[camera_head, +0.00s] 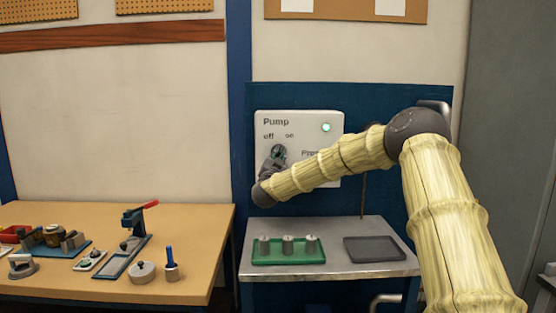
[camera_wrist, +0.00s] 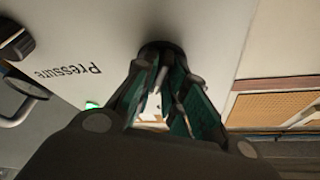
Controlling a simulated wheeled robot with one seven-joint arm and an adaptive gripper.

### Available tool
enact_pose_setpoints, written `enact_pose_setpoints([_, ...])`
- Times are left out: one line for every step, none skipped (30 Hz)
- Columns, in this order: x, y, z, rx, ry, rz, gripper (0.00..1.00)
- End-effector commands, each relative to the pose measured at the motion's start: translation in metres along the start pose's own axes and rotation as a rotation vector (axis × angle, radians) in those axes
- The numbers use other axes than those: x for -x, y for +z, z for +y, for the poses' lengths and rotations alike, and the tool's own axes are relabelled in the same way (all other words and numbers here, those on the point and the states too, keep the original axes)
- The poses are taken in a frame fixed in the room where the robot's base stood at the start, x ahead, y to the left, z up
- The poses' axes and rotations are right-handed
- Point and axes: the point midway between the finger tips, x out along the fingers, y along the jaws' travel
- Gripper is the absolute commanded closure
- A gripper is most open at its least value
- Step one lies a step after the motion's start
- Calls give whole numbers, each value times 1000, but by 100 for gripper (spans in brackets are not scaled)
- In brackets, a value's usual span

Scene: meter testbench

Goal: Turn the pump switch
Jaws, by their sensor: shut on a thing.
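The white pump panel (camera_head: 299,122) is on the blue backboard, with "Pump", "off" and "on" printed on it and a lit green lamp (camera_head: 326,127) at its upper right. The pump switch is a dark knob (camera_head: 278,152) below the "off" and "on" labels. My gripper (camera_head: 276,158) is at the knob, shut on it, and covers most of it. In the wrist view my gripper (camera_wrist: 165,92) has its fingers on either side of the dark knob (camera_wrist: 160,50), against the panel. The knob's pointer direction is hard to make out.
A metal table (camera_head: 330,272) below the panel bears a green tray (camera_head: 290,259) with three metal weights and an empty dark tray (camera_head: 375,250). A wooden bench (camera_head: 200,218) at left holds several tools and parts. My arm covers the panel's lower right.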

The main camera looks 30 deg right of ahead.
Motion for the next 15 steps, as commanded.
enact_pose_setpoints([0, -1, 1, -7, 4, 2, 100])
enact_pose_setpoints([-1, -1, 1, -10, 6, 2, 100])
enact_pose_setpoints([-1, -1, 1, -13, 7, 2, 100])
enact_pose_setpoints([-1, -1, 1, -15, 8, 2, 100])
enact_pose_setpoints([-1, -1, 1, -16, 8, 2, 100])
enact_pose_setpoints([-1, -1, 1, -17, 8, 2, 100])
enact_pose_setpoints([-1, -1, 1, -18, 9, 2, 100])
enact_pose_setpoints([-1, -1, 1, -18, 9, 2, 100])
enact_pose_setpoints([-1, -1, 1, -18, 9, 1, 100])
enact_pose_setpoints([-1, -1, 1, -18, 9, 2, 100])
enact_pose_setpoints([-1, -1, 1, -18, 9, 1, 100])
enact_pose_setpoints([-1, -1, 1, -17, 9, 2, 100])
enact_pose_setpoints([-1, -1, 1, -17, 8, 1, 100])
enact_pose_setpoints([-1, -1, 1, -17, 8, 1, 100])
enact_pose_setpoints([-1, -1, 1, -17, 8, 1, 85])
